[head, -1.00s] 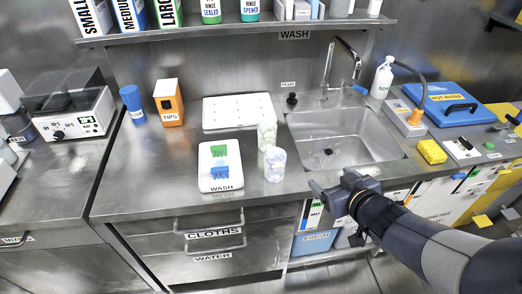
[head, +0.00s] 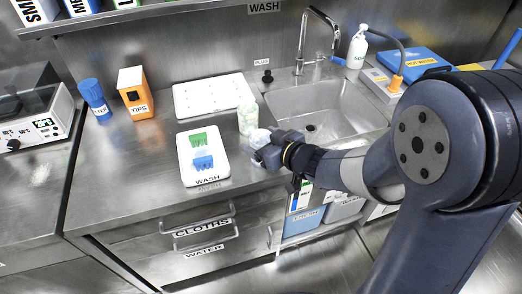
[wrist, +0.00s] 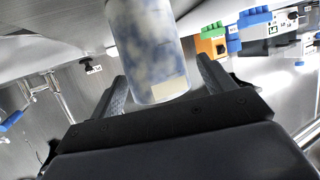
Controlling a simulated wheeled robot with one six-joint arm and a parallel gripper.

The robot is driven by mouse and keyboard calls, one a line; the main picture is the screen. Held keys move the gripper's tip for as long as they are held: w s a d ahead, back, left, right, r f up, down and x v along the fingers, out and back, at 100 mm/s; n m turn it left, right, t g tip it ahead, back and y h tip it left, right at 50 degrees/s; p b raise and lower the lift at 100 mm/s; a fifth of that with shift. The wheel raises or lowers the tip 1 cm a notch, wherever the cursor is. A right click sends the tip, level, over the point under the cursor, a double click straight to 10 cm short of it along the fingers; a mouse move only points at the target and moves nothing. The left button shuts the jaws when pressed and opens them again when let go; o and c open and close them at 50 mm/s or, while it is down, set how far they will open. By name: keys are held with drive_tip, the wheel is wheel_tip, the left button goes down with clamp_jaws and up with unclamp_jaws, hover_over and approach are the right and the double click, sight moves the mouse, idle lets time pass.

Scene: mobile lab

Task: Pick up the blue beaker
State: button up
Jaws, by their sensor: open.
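The translucent beaker with blue patches (wrist: 148,45) stands between the two open fingers of my gripper (wrist: 162,78) in the wrist view. I cannot tell whether either finger touches it. In the head view only the top of this beaker (head: 259,136) shows, as my gripper (head: 258,152) hides its lower part. A second, pale green beaker (head: 247,118) stands on the steel counter just behind it.
A white wash tray (head: 189,170) holding a green and a blue item lies left of my gripper. A white board (head: 210,92) lies behind, and the sink (head: 325,112) is to the right. An orange tips box (head: 135,93) and blue cup (head: 94,97) stand further left.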

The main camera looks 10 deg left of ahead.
drive_tip(key=shift+x, duration=1.2)
drive_tip(key=c, duration=1.1)
